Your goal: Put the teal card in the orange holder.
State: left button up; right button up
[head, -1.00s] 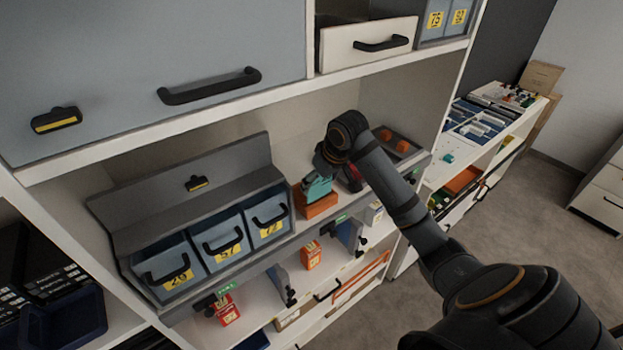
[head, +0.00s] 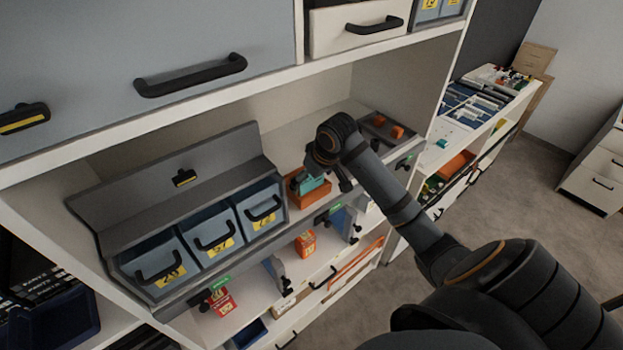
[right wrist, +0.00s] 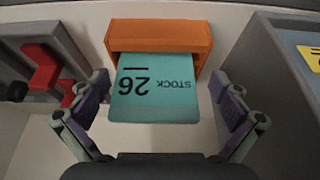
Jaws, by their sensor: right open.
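The teal card (right wrist: 150,88), printed "STOCK 26", has its far end inside the opening of the orange holder (right wrist: 160,34) in the right wrist view. Its near part sticks out toward me. In the head view the teal card (head: 312,183) shows at the orange holder (head: 293,188) on the shelf. My right gripper (right wrist: 155,105) is open, with one finger on each side of the card and a gap on both sides. In the head view my right gripper (head: 328,172) is just above and beside the holder, partly covering it. My left gripper is not in view.
A grey unit with blue numbered bins (head: 210,240) stands close to the left of the holder. A grey tray with orange pieces (head: 390,130) is to the right. A red part (right wrist: 45,70) shows left in the right wrist view. A shelf board is above.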

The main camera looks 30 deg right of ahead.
jog(key=shift+w+d, duration=0.1)
jog(key=shift+d, duration=0.1)
jog(key=shift+r, duration=0.2)
jog(key=b+v, duration=0.3)
jog(key=v, duration=0.8)
jog(key=shift+s+r+b, duration=0.2)
jog(key=shift+r+b, duration=0.1)
jog(key=shift+a, duration=0.1)
